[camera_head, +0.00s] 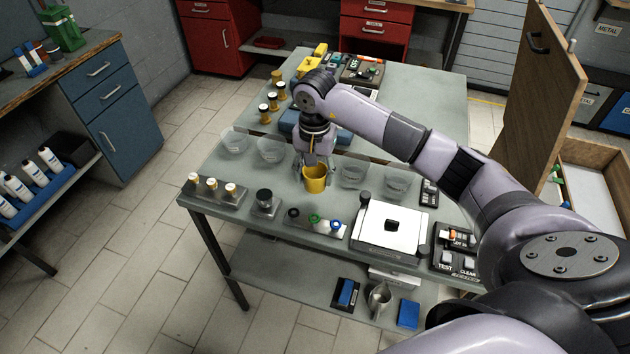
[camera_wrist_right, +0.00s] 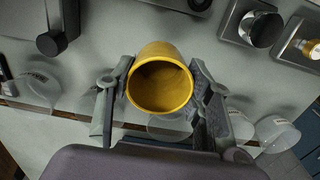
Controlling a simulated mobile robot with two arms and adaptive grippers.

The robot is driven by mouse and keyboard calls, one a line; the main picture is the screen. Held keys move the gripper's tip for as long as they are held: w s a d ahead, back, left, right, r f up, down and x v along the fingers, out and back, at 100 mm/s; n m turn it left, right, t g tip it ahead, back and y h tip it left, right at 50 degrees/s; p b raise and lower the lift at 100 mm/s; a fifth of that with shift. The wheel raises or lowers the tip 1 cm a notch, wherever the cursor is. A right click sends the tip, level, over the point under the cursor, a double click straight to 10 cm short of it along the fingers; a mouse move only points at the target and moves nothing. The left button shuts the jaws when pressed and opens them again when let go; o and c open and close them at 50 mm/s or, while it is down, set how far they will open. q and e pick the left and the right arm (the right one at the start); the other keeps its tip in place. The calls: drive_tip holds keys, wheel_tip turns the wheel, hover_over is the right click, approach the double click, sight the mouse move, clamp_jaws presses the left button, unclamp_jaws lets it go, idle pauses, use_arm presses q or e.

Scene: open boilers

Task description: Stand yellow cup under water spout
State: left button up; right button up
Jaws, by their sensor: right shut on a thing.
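The yellow cup (camera_head: 315,184) is near the middle of the table in the head view, upright with its mouth up. It also shows in the right wrist view (camera_wrist_right: 160,60), its open mouth facing the camera. My right gripper (camera_head: 314,165) is shut on the cup, one finger on each side. I cannot tell whether the cup touches the table. A dark upright post (camera_head: 365,199), perhaps the water spout, stands right of the cup beside a white-topped box (camera_head: 389,222). It shows apart from the cup at upper left in the wrist view (camera_wrist_right: 52,42). My left gripper is out of view.
Clear bowls stand left (camera_head: 271,149) and right (camera_head: 353,172) of the cup. A strip with coloured rings (camera_head: 314,221), a dark knob on a plate (camera_head: 265,200) and a rack (camera_head: 212,188) line the front edge. A button panel (camera_head: 456,249) is at right.

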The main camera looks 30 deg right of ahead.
sight(314, 186)
wheel_tip(314, 186, down, 5)
drive_tip(key=shift+r+p, duration=0.2)
drive_tip(key=shift+p, duration=0.45)
drive_tip(key=shift+f, duration=0.25)
drive_tip(key=o, duration=1.1)
drive_tip(key=shift+o, duration=0.2)
